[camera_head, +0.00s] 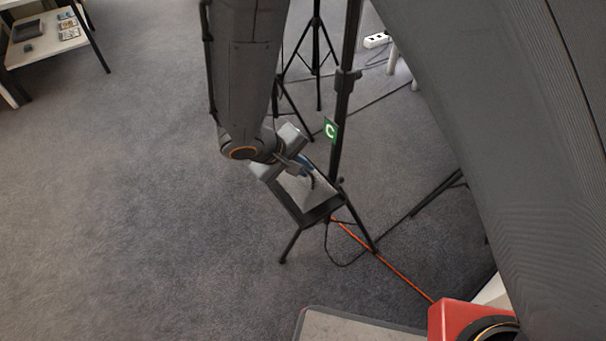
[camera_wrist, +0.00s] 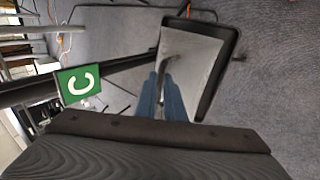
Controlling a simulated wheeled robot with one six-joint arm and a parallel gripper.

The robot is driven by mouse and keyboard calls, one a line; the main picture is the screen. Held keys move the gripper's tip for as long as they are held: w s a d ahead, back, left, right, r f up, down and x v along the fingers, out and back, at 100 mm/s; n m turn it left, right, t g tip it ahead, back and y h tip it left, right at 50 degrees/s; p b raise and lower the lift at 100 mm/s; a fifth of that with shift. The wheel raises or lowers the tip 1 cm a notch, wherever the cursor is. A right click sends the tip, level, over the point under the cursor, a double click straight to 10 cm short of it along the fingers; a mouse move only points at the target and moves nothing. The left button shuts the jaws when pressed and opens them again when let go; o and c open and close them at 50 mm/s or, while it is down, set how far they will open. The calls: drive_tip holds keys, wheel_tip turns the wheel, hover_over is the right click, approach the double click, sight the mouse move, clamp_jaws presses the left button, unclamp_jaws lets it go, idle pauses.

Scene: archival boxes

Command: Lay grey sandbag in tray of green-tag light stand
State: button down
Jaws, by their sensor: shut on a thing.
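The light stand with the green tag (camera_head: 331,130), lettered C, stands near the centre of the head view; the tag (camera_wrist: 78,85) also shows at left in the wrist view. Its black-rimmed tray (camera_head: 325,209) is low on the stand, and its rim (camera_wrist: 213,96) shows in the wrist view. My gripper (camera_head: 305,165) is over the tray, its blue fingers (camera_wrist: 162,92) shut on the dark strap of the grey sandbag (camera_wrist: 171,62). Light grey fills the tray opening; I cannot tell bag from tray floor there, or whether the bag touches the tray.
Another black tripod (camera_head: 317,45) stands behind. An orange cable (camera_head: 385,265) runs across the carpet to a red object (camera_head: 458,318) at lower right. A power strip (camera_head: 377,40) lies behind. A table (camera_head: 45,50) is at upper left. Carpet at left is clear.

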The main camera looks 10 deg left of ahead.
sight(303, 181)
drive_tip(key=shift+f+b, duration=0.3)
drive_tip(key=shift+f, duration=1.05)
drive_tip(key=shift+f, duration=0.15)
drive_tip(key=c, duration=1.8)
unclamp_jaws()
drive_tip(key=shift+c, duration=0.2)
drive_tip(key=shift+r, duration=0.3)
drive_tip(key=p+v, duration=0.3)
drive_tip(key=v, duration=0.9)
drive_tip(key=s+d+r+m+g, duration=0.1)
drive_tip(key=d+r+m+g, duration=0.1)
drive_tip(key=d+r, duration=0.45)
drive_tip(key=d+r+m+g, duration=0.1)
drive_tip(key=d+r+g, duration=0.15)
drive_tip(key=d, duration=0.65)
drive_tip(key=s+d+r+m+g+y, duration=0.1)
drive_tip(key=s+d+r+m+y, duration=0.2)
drive_tip(key=s+d+r, duration=0.4)
drive_tip(key=shift+s+d+r+y, duration=0.25)
drive_tip(key=shift+s+d+y, duration=0.55)
drive_tip(key=shift+s+d, duration=0.2)
